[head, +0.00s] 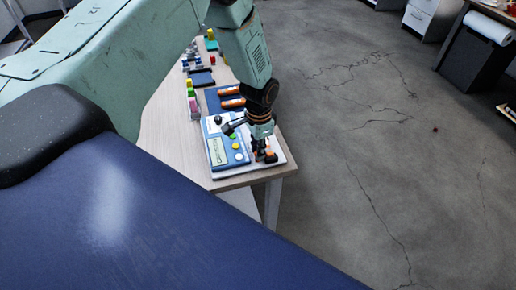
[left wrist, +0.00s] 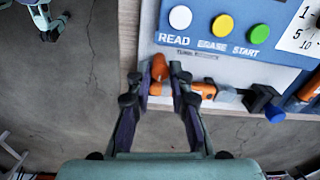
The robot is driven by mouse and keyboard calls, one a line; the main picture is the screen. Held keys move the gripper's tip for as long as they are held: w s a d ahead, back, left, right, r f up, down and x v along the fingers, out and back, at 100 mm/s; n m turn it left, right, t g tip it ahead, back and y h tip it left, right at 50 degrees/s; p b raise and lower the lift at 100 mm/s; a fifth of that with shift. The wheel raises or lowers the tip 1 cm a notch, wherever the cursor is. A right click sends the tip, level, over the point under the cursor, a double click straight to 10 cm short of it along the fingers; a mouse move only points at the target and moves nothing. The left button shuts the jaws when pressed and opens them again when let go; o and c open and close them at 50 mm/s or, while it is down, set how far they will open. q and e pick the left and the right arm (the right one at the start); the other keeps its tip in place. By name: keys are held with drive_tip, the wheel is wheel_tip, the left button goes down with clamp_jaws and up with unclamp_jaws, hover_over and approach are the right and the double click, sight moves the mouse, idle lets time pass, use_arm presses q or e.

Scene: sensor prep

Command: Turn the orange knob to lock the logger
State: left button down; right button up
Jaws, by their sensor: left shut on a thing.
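The logger (head: 214,135) is a blue and white panel with a pale screen, lying at the near end of a wooden table. Its white, yellow and green buttons (left wrist: 222,26) show in the left wrist view, with the words READ, ERASE and START. My left gripper (head: 264,154) points down at the panel's right side. In the left wrist view its two fingers (left wrist: 164,74) are closed around the orange knob (left wrist: 159,68), which shows between the tips. The fingers partly hide the knob. My right gripper is in neither view.
An orange piece (left wrist: 205,90) beside the right finger runs toward a dark block with a blue end (left wrist: 274,113). Orange cylinders (head: 231,96) lie on a blue mat behind the logger. Small coloured items stand farther back. The table edge is close, with open floor beyond.

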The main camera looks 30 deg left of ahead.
use_arm(q)
drive_tip(key=shift+w+r, duration=0.1)
drive_tip(key=shift+w, duration=0.05)
idle(0.4)
drive_tip(key=c, duration=1.2)
unclamp_jaws()
wheel_tip(320, 180, up, 12)
drive_tip(key=shift+s+d, duration=0.15)
drive_tip(key=shift+s, duration=0.05)
